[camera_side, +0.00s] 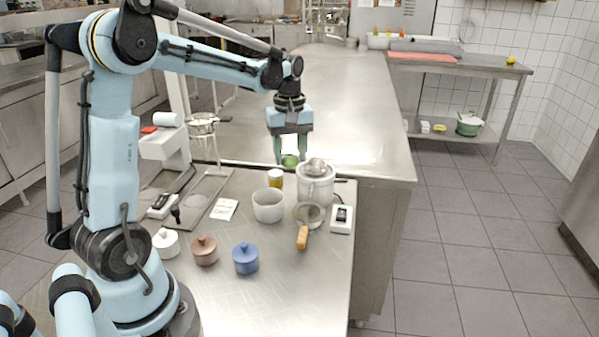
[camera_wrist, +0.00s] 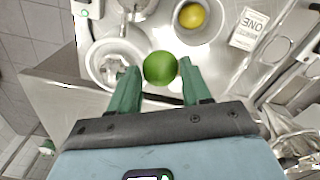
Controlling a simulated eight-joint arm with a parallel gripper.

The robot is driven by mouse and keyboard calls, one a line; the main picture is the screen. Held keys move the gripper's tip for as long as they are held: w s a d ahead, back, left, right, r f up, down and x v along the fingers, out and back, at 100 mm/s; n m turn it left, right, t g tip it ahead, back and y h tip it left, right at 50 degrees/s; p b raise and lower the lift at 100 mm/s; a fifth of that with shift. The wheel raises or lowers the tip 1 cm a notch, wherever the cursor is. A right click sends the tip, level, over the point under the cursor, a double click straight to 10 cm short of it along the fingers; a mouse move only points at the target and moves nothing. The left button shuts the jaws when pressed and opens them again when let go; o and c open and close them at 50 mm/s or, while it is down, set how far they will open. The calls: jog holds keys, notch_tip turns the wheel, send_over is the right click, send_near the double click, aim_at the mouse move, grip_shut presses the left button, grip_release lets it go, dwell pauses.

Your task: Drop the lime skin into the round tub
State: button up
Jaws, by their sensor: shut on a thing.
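The lime skin (camera_wrist: 160,68) is a rounded green piece between my fingertips in the wrist view. It also shows in the side view (camera_side: 290,161) at the tips of my gripper (camera_side: 290,150), which points down and is shut on it. My gripper (camera_wrist: 161,80) holds it beyond the round tub (camera_side: 268,208), above the far side of the work area. The tub is pale and open-topped; it also shows in the wrist view (camera_wrist: 219,33), above and right of the lime skin.
Lidded blue (camera_side: 246,260) and brown (camera_side: 204,252) pots stand in front.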

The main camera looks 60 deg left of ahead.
jog(key=s+f, duration=0.1)
jog(key=s, duration=0.1)
jog(key=s+f, duration=0.1)
jog(key=s, duration=0.3)
jog(key=shift+s+d+f, duration=0.15)
jog(key=shift+s+f, duration=0.1)
jog(key=shift+f, duration=1.2)
jog(key=o, duration=1.4)
jog(key=shift+r, duration=0.1)
jog(key=shift+r, duration=1.95)
